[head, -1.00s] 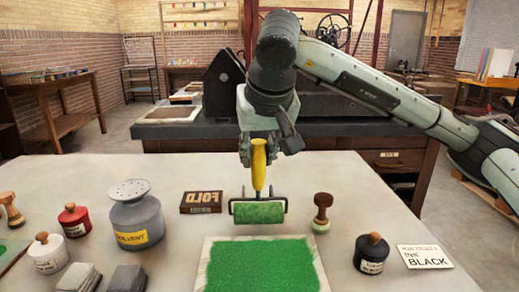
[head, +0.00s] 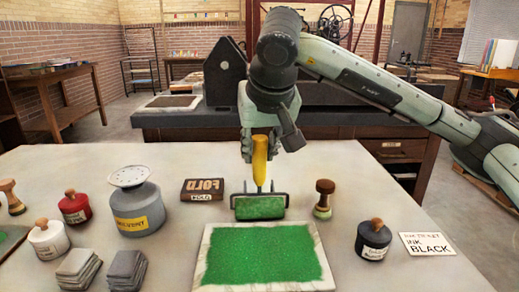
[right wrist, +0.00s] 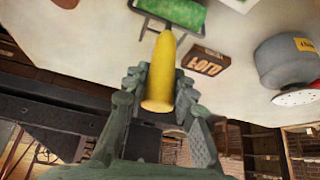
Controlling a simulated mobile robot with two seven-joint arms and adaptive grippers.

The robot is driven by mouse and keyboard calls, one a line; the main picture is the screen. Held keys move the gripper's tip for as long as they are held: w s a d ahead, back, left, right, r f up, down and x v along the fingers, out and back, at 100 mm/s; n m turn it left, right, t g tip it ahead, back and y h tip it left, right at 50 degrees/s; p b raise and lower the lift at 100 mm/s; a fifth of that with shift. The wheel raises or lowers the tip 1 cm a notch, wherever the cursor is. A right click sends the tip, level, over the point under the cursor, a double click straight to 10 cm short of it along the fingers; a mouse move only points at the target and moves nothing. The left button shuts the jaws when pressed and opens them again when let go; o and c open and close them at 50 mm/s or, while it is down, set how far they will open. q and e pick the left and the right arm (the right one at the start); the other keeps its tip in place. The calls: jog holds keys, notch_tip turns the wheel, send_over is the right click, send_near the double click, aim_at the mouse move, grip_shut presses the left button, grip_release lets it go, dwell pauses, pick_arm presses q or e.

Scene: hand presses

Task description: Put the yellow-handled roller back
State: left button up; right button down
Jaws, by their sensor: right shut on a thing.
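The yellow-handled roller (head: 259,206) has a green, inked drum in a dark frame and stands upright in the head view, handle up. My right gripper (head: 259,150) is shut on its yellow handle (right wrist: 161,85) from above. The drum (right wrist: 178,11) shows at the top of the right wrist view. It is just behind the far edge of a pale slab covered with green ink (head: 262,255). I cannot tell whether the drum touches the table. My left gripper is not in view.
A wooden FOLD block (head: 202,189) lies left of the roller, and a wooden-handled stamp (head: 324,198) stands close on its right. The grey solvent can (head: 138,208), ink jars (head: 373,240) and an INK BLACK card (head: 427,243) surround the slab.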

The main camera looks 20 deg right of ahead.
jog(key=shift+f, duration=0.15)
jog(key=c, duration=1.2)
grip_release()
jog(key=shift+o, duration=0.5)
jog(key=o, duration=0.6)
